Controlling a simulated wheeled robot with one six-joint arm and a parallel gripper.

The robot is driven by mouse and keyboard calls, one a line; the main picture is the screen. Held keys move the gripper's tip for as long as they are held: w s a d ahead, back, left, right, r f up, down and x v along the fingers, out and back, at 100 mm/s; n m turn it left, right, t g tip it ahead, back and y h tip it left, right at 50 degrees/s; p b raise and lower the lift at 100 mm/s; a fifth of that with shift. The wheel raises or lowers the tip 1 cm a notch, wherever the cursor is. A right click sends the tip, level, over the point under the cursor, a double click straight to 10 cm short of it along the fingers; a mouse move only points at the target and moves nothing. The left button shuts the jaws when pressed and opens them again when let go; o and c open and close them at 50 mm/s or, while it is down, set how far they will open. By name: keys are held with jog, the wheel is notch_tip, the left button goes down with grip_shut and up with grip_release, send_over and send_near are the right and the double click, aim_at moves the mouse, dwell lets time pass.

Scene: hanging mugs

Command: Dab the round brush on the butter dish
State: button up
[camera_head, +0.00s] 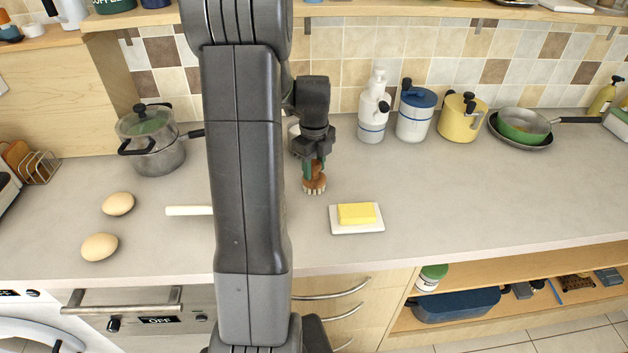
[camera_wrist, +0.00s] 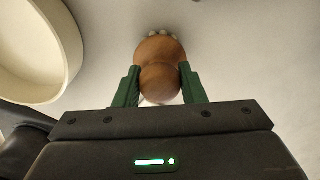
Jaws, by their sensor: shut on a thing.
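The round brush (camera_head: 314,184) has a brown wooden body and pale bristles pointing down. My gripper (camera_head: 314,167) is shut on it and holds it close over the counter, left of and behind the butter dish. In the wrist view the brush (camera_wrist: 160,70) sits between the two green fingers (camera_wrist: 160,88), bristles at the far end. The butter dish (camera_head: 357,228) is a white square plate on the counter with a yellow block of butter (camera_head: 356,213) on it. The brush is apart from the dish. Whether the bristles touch the counter I cannot tell.
A pot (camera_head: 152,150) and two eggs (camera_head: 100,247) are at left. A white soap dispenser (camera_head: 373,115), a blue-and-white jar (camera_head: 414,118), a yellow canister (camera_head: 461,120) and a pan (camera_head: 520,128) line the back right. The counter right of the dish is clear.

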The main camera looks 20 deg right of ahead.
jog(key=shift+r+p, duration=1.85)
jog(key=shift+r, duration=0.7)
jog(key=shift+f, duration=0.1)
